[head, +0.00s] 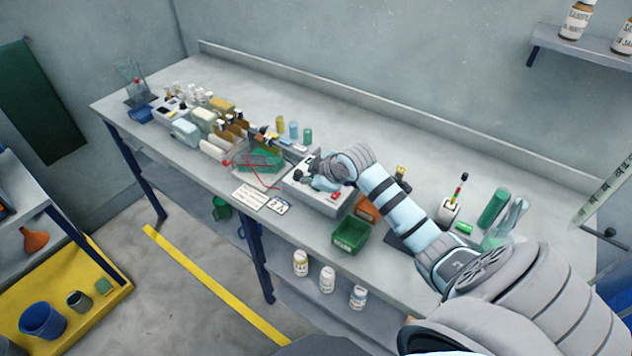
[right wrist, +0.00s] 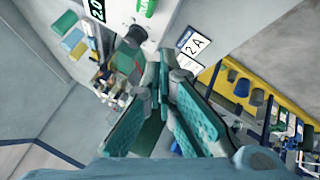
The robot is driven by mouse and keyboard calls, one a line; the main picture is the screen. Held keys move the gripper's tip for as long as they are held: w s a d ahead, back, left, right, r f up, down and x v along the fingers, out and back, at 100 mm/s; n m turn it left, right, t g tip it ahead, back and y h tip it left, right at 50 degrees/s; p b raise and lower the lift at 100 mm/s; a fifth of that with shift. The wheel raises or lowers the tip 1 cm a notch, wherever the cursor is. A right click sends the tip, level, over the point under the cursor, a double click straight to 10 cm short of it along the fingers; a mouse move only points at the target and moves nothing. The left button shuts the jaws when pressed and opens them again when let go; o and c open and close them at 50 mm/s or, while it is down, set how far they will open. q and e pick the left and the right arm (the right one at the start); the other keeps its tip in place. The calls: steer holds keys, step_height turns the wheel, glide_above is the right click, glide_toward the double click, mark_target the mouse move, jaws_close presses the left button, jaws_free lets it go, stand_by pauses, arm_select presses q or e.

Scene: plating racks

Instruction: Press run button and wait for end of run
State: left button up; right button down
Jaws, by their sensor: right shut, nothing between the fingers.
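A pale grey box, apparently the power supply (head: 325,204), stands near the bench's front edge, and its top also shows in the right wrist view (right wrist: 174,14). In that view its top carries a dark display reading 2.0 (right wrist: 97,10), a green button (right wrist: 146,6) with white marking, partly cut off by the frame, and a dark knob (right wrist: 138,34). My right gripper (head: 312,173) is over the box; in its wrist view the teal fingers (right wrist: 164,58) are shut together and empty. The fingertips appear apart from the green button; their height above the box is hard to tell. My left gripper is out of view.
A clear tank with green inside (head: 258,158) and red wires stands left of the box. A card marked 2 A (head: 278,207) lies in front. A green bin (head: 350,234) and an orange bin (head: 367,208) are to the right. Bottles and jars crowd the bench's left.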

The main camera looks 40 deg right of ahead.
steer(key=w+d+r+t, duration=0.1)
steer(key=w+d+r, duration=0.2)
steer(key=d+r, duration=0.1)
steer(key=shift+w+r, duration=0.35)
steer(key=shift+r, duration=0.1)
step_height(320, 180, down, 8)
steer(key=b, duration=0.5)
steer(key=shift+r, duration=0.1)
steer(key=shift+f+b, duration=0.4)
steer(key=shift+f, duration=0.25)
steer(key=shift+f, duration=0.1)
stand_by(0.3)
steer(key=shift+f, duration=0.25)
